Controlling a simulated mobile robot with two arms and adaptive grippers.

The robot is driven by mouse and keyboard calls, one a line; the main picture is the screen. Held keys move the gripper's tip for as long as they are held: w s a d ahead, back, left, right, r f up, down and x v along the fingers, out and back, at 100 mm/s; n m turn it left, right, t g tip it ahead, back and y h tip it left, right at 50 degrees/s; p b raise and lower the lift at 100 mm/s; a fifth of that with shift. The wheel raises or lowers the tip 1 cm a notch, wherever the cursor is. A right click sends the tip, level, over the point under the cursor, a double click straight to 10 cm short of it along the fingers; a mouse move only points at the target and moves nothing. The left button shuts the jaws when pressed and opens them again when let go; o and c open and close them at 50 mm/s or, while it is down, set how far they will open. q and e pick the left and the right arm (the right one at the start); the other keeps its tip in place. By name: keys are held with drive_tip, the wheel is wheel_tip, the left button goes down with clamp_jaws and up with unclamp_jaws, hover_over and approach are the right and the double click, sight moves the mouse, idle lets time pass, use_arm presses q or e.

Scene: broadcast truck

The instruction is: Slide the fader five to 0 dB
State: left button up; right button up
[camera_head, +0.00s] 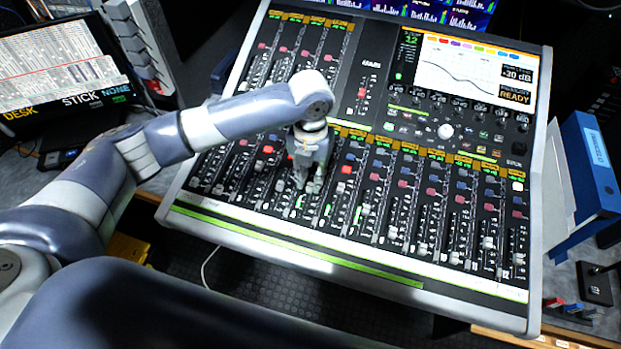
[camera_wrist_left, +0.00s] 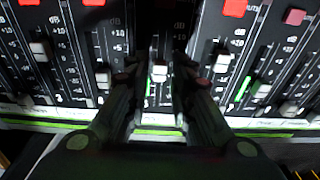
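The mixing console (camera_head: 300,226) has a row of faders with pale caps, running across its lower half. My left gripper (camera_head: 306,186) reaches down over the fader row, left of the console's middle. In the left wrist view, its two dark fingers (camera_wrist_left: 158,78) stand apart, one on each side of a white fader cap (camera_wrist_left: 158,73). Narrow gaps show between cap and fingers, so the gripper looks open around it. The cap sits low in its slot, below the +5 mark level. The number of this fader cannot be read. My right gripper is out of view.
Neighbouring fader caps (camera_wrist_left: 103,76) and (camera_wrist_left: 221,65) stand close on both sides. Red and blue buttons (camera_head: 346,169) lie above the faders. The console screen (camera_head: 478,72) is at the upper right. A blue binder (camera_head: 590,165) stands right of the console.

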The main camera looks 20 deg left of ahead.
sight(311, 185)
use_arm(q)
wheel_tip(311, 185, up, 10)
idle(0.3)
drive_tip(key=shift+s, duration=0.1)
idle(0.4)
